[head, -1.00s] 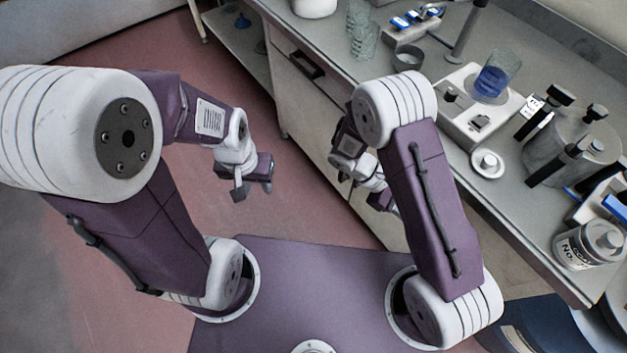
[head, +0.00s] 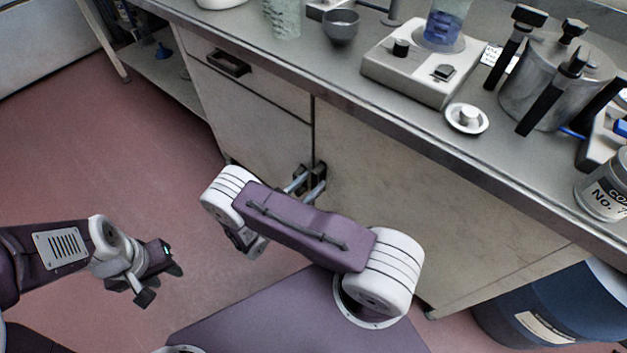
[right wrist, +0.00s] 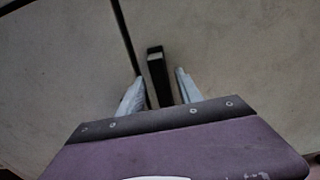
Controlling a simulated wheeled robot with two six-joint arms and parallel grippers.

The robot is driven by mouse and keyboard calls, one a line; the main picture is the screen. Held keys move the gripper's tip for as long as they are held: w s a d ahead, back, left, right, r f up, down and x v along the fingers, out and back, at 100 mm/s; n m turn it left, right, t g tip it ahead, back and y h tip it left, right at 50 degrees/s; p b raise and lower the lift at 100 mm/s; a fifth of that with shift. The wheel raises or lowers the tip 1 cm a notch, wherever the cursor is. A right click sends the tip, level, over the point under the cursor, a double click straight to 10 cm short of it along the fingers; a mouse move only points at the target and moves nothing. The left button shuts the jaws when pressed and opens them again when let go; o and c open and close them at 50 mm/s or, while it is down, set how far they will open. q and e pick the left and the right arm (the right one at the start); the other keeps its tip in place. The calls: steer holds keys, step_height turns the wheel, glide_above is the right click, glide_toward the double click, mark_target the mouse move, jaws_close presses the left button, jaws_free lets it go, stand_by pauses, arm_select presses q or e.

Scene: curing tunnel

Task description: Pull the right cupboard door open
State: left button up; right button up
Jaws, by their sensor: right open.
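The right cupboard door (head: 420,190) is a pale panel under the bench; it looks shut, with a dark seam along its left edge. Its black upright handle (right wrist: 157,72) stands just right of that seam in the right wrist view. My right gripper (right wrist: 160,92) is open, with one pale fingertip on each side of the handle and gaps showing. In the head view my right gripper (head: 307,184) is at the door's left edge, partly covering the handle. My left gripper (head: 160,284) is open and empty over the floor at lower left.
A drawer with a dark handle (head: 229,63) is left of the door. The worktop (head: 400,120) above holds a hotplate (head: 415,72) with a blue-filled beaker, a metal pot (head: 555,85) and a labelled jar (head: 604,188). A blue drum (head: 555,308) stands at lower right. Red floor (head: 130,150) lies clear at left.

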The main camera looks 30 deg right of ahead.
steer(key=shift+x, duration=1)
jaws_close()
stand_by(0.7)
